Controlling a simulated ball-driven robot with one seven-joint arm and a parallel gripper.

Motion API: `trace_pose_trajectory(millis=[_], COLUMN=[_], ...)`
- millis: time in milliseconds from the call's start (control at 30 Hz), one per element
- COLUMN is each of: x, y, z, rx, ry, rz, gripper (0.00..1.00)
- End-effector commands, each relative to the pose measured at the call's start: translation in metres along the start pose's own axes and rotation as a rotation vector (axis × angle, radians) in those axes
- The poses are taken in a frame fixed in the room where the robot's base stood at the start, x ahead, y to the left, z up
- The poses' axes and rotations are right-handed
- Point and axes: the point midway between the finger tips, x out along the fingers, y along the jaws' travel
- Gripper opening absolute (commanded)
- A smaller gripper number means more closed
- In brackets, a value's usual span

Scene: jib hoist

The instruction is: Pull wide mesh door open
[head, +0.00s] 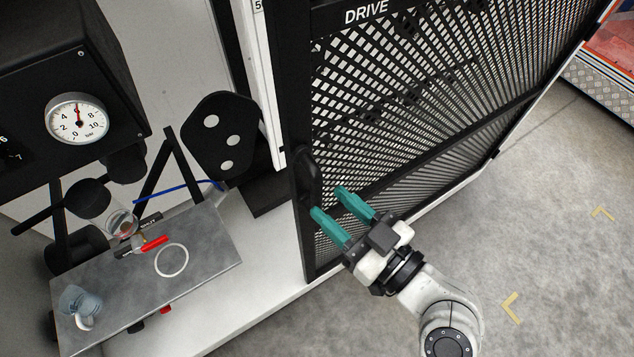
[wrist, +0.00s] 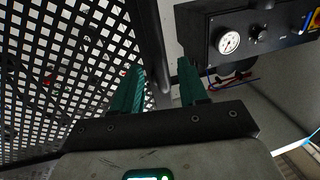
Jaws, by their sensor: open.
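The wide mesh door (head: 420,110) is a black perforated panel in a black frame, labelled DRIVE at the top. A black pull handle (head: 308,178) is on its left frame edge. The door stands at an angle to the bench and cabinet side. My gripper (head: 328,201) has teal fingers, open and empty, pointing at the frame just below and right of the handle. In the wrist view the mesh door (wrist: 55,75) fills the left, and its dark frame edge (wrist: 148,45) rises behind the gap between the fingers. Contact with the handle cannot be told.
A metal bench plate (head: 215,240) with a clear cup (head: 80,302), a white ring (head: 172,260) and a red-handled valve (head: 152,243) lies left. A black gauge box (head: 70,90) stands above it. Grey floor (head: 560,210) with yellow corner marks is clear at right.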

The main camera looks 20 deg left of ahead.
Motion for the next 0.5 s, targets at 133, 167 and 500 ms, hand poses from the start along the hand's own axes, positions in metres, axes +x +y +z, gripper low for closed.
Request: trace_pose_trajectory(millis=[133,167,500], x=[0.025,0.029,0.047], y=[0.000,0.000,0.000], z=[-0.003,-0.002,0.000], rx=[-0.001,-0.001,0.000], ry=[-0.001,-0.001,-0.002], rz=[-0.001,-0.001,0.001], gripper=[0.43,0.43,0.43])
